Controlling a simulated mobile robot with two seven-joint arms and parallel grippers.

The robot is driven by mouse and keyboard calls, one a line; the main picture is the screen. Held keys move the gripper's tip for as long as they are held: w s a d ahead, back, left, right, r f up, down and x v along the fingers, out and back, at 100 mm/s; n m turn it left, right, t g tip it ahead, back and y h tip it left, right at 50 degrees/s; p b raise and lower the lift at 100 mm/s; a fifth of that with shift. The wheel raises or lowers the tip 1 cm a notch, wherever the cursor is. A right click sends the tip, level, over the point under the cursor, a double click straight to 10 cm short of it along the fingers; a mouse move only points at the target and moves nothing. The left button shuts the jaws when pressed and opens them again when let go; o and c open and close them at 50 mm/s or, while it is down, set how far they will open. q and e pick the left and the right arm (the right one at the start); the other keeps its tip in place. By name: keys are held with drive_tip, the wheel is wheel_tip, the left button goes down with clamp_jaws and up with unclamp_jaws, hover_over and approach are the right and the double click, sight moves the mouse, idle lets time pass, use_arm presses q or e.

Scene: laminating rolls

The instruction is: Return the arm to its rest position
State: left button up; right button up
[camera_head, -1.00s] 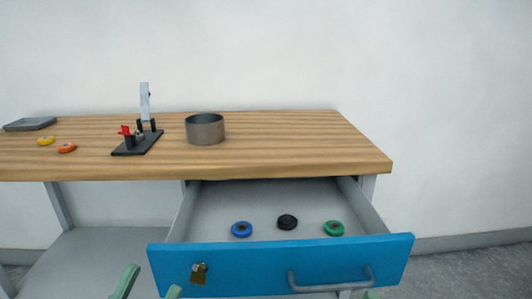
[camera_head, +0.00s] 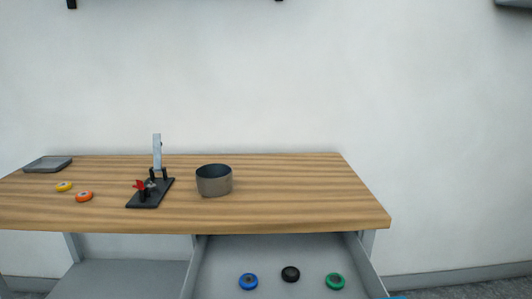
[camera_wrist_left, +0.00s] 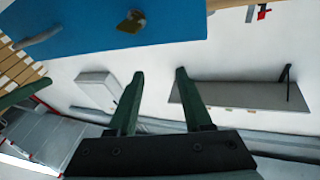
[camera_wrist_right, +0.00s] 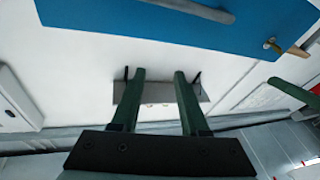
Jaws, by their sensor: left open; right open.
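My left gripper (camera_wrist_left: 160,73) shows in the left wrist view with its two green fingers apart and nothing between them. My right gripper (camera_wrist_right: 160,72) shows in the right wrist view, also open and empty. Neither gripper shows in the head view. The blue drawer front (camera_wrist_left: 75,32) lies at the top of the left wrist view, clear of the fingers. It also fills the top of the right wrist view (camera_wrist_right: 230,30), with its grey handle (camera_wrist_right: 195,9). A green finger of the other gripper enters that view at the right edge.
The drawer stands open, holding a blue roll (camera_head: 248,281), a black roll (camera_head: 290,273) and a green roll (camera_head: 335,281). On the wooden table (camera_head: 290,195) are a grey pot (camera_head: 214,181), a black-based clamp device (camera_head: 150,194), orange (camera_head: 84,197) and yellow rolls (camera_head: 64,186), and a grey tray (camera_head: 47,164).

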use_arm(q)
drive_tip(key=s+a+f+n+g+y+p, duration=0.2)
drive_tip(key=s+f+n+g+y+p, duration=0.2)
drive_tip(key=s+f+g+p, duration=0.5)
wheel_tip(320, 180, down, 3)
drive_tip(key=g+p, duration=0.1)
drive_tip(key=p, duration=0.6)
drive_tip(key=shift+a+y, duration=0.3)
use_arm(e)
drive_tip(key=s+d+f+m+g+h, duration=0.2)
drive_tip(key=s+f+m+g+h, duration=0.2)
drive_tip(key=s+f+g, duration=0.5)
wheel_tip(320, 180, down, 3)
drive_tip(key=shift+d+g+h, duration=0.3)
drive_tip(key=shift+g, duration=0.4)
